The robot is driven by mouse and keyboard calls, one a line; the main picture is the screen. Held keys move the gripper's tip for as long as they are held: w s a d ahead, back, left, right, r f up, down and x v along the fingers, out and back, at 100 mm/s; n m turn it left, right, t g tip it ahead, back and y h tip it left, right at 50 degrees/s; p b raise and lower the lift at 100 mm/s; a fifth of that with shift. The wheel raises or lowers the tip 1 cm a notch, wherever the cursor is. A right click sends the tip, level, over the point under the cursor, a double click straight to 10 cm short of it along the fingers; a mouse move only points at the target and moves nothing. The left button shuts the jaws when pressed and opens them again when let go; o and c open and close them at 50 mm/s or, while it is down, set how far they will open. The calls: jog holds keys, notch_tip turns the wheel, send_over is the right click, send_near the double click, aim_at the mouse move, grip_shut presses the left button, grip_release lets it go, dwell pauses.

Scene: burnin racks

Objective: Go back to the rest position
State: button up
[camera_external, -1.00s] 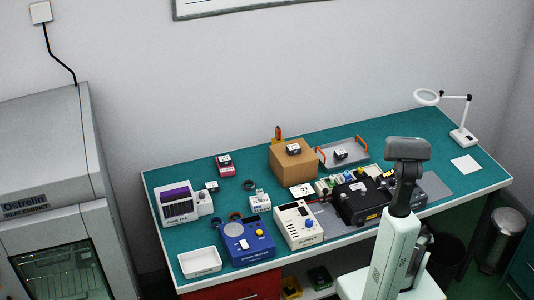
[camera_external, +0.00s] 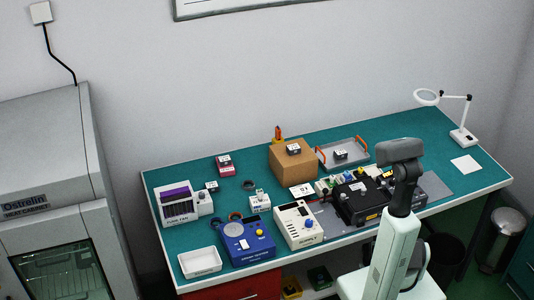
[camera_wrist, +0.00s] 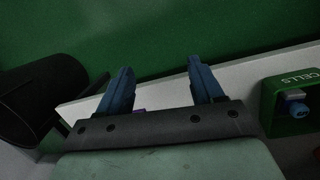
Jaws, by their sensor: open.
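My gripper (camera_wrist: 160,68) shows in the wrist view with its two blue fingers spread apart and nothing between them. It is close to a white shelf edge (camera_wrist: 225,80), with a dark green surface beyond. In the external view my arm stands at the front right of the bench, and the gripper itself is hidden behind my arm.
A green box marked CELLS (camera_wrist: 271,110) holding a blue item is right of the fingers; a black cylindrical bin (camera_wrist: 40,95) is left. The teal bench (camera_external: 240,180) carries a black device (camera_external: 358,205), a cardboard box (camera_external: 290,165) and several instruments.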

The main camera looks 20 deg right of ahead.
jog(key=s+a+r+g, duration=0.2)
jog(key=s+a, duration=0.5)
jog(key=s+a+r+n+g+y, duration=0.1)
jog(key=s+a+r+g, duration=0.1)
jog(key=s+a, duration=0.4)
jog(key=shift+s+a+r+n+g, duration=0.3)
jog(key=shift+s+a+r+g, duration=0.1)
jog(key=shift+a+r, duration=0.3)
